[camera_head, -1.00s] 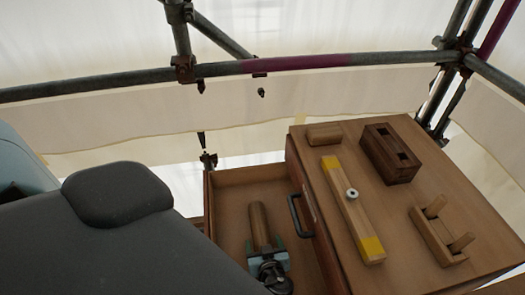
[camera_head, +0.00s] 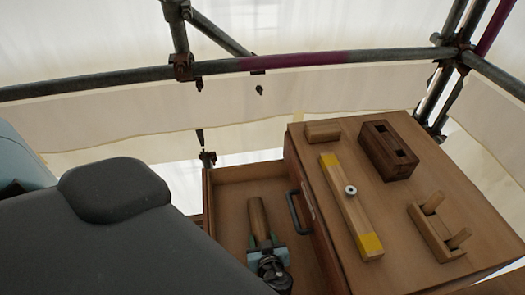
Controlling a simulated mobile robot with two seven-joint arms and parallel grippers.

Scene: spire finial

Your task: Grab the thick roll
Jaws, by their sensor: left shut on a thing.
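The thick roll (camera_head: 258,217) is a brown wooden cylinder inside the open drawer, lying lengthwise away from me. My left gripper (camera_head: 266,247) is shut on its near end, with the fingers on either side of it. The gripper hides that near end. I cannot tell whether the roll touches the drawer floor or is slightly above it. My right gripper is not in view.
On the cabinet top (camera_head: 318,223) lie a yellow-ended bar (camera_head: 346,200), a dark slotted block (camera_head: 387,150), a small wooden block (camera_head: 322,131) and a two-pegged piece (camera_head: 435,228). Scaffold tubes cross behind.

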